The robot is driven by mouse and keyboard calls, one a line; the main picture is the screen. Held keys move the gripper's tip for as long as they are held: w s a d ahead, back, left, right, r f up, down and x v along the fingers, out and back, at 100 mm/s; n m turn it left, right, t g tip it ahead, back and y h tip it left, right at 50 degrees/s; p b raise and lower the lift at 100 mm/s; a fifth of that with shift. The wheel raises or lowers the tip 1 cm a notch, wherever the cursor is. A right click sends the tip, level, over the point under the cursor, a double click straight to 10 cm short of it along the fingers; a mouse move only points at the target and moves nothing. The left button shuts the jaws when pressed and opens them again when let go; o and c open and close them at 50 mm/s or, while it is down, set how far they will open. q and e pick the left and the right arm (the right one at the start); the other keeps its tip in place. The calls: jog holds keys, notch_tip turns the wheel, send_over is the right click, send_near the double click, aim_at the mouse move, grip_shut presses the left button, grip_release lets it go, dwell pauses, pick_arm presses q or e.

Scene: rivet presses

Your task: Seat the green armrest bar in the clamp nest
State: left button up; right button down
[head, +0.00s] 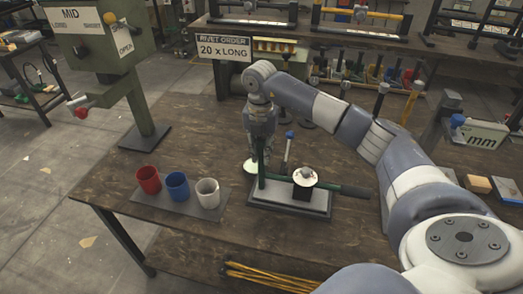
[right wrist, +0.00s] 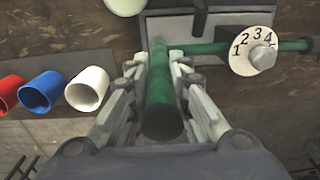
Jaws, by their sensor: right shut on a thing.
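My right gripper (head: 262,150) points down over the left end of the clamp fixture, whose grey base (head: 290,206) stands on the bench. In the right wrist view it is shut on a green bar (right wrist: 161,85), with a finger on each side. In the head view this green piece (head: 262,172) stands upright below the fingers. A green bar with a thicker end (head: 345,189) runs right across the fixture, behind the numbered dial (right wrist: 252,50). I cannot tell whether the two green parts are joined, or how the held one sits in the nest. The left gripper is out of view.
Red (head: 148,179), blue (head: 177,186) and white (head: 207,192) cups stand on a plate left of the fixture. A blue-topped lever (head: 288,146) rises behind it. A green press (head: 118,70) stands at the bench's left. Bare bench lies in front.

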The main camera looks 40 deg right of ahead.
jog(key=shift+f+b, duration=0.3)
jog(key=shift+f, duration=0.2)
jog(key=c, duration=1.4)
grip_release()
jog(key=shift+r, duration=0.1)
notch_tip(320, 180, up, 12)
jog(key=shift+a+f, duration=0.1)
jog(key=shift+w, duration=0.1)
